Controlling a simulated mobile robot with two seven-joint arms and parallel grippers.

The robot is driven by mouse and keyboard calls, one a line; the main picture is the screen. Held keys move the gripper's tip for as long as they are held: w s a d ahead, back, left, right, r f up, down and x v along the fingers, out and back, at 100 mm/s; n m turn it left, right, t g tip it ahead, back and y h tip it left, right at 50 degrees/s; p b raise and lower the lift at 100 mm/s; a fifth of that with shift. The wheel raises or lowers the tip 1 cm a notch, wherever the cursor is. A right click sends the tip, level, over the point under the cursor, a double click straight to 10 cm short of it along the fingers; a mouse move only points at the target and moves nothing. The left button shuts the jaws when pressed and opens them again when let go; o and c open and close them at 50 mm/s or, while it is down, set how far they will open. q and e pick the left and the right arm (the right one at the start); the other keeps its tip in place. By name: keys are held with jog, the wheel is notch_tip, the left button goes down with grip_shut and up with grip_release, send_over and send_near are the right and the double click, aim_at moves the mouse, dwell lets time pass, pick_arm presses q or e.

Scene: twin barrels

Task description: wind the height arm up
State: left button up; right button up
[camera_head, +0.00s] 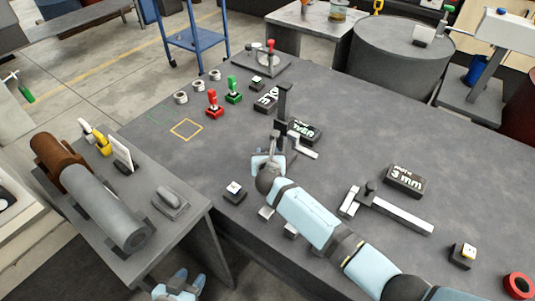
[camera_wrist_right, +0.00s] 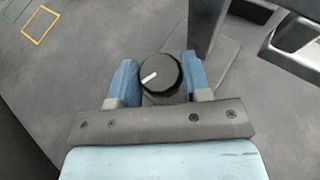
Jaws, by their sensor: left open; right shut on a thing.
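A dark upright post (camera_head: 284,105) stands on the grey table, with a pale bar (camera_head: 306,152) low beside it. My right gripper (camera_head: 267,163) is at the near-left side of this post. In the right wrist view its blue fingers (camera_wrist_right: 160,78) are shut on a round black knob (camera_wrist_right: 159,70) with a white pointer line. The line points to the lower left. The post's lower part (camera_wrist_right: 206,25) shows just beyond the knob. Which part is the height arm I cannot tell. My left gripper (camera_head: 180,287) is open and empty, low beside the side bench.
Black label blocks (camera_head: 304,131) (camera_head: 404,181) lie on the table. Red (camera_head: 213,104) and green (camera_head: 233,90) upright pieces stand at the back left. A slide with a pale bar (camera_head: 395,211) lies to the right. A side bench (camera_head: 183,228) holds brown and grey cylinders.

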jog(key=shift+a+r+m+h, duration=0.1)
jog(key=shift+a+m+h, duration=0.1)
jog(key=shift+m+h, duration=0.95)
jog(key=shift+m+g+h+p, duration=0.35)
jog(key=shift+m+g+h, duration=0.15)
jog(key=shift+m+h, duration=1.05)
jog(key=o, duration=0.9)
jog(key=shift+o, duration=0.2)
